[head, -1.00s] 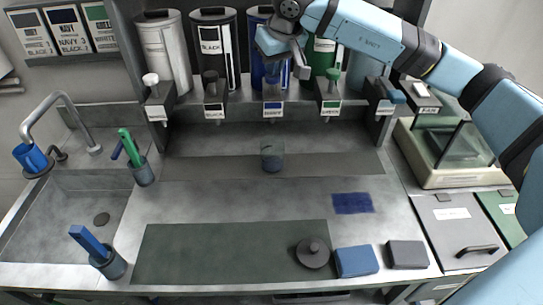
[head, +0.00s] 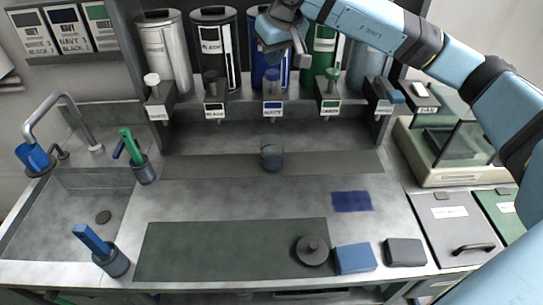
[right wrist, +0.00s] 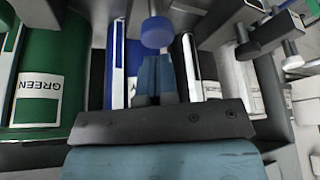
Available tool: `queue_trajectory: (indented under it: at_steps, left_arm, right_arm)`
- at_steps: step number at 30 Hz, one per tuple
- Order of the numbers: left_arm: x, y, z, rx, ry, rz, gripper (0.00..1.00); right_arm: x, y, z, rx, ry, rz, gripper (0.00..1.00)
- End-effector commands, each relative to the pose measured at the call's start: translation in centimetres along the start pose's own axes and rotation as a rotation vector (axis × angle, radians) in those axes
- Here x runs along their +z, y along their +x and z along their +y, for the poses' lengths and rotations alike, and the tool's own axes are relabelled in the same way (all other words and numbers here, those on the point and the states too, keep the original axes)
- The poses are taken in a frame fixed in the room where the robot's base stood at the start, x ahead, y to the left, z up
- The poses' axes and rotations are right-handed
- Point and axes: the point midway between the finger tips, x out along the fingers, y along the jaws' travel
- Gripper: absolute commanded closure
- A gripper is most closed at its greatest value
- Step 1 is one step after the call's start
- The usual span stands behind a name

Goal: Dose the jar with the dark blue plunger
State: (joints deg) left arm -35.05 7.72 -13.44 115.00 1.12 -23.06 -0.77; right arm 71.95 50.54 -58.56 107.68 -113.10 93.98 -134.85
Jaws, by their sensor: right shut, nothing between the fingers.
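The dark blue plunger (head: 272,78) stands above the NAVY label on the dispenser shelf. Its round knob (right wrist: 157,32) shows just beyond my fingertips in the right wrist view. The clear jar (head: 272,157) stands upright on the grey strip below the navy outlet, with something dark bluish low in it. My right gripper (head: 300,58) is shut and empty, in front of and above the plunger, apart from it. Its closed fingers (right wrist: 155,75) also show in the right wrist view. My left gripper is not in view.
White (head: 152,82), black (head: 211,78) and green (head: 332,76) plungers stand along the same shelf. A sink (head: 70,215) is at left.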

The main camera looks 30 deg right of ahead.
Motion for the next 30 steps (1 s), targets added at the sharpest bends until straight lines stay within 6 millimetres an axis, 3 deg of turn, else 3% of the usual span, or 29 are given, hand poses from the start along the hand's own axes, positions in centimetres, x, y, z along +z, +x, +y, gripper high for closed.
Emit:
queue_trajectory:
  at_steps: [30]
  left_arm:
    - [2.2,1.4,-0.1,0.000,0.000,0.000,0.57]
  right_arm:
    - [1.4,3.1,0.0,0.000,0.000,-0.002,1.00]
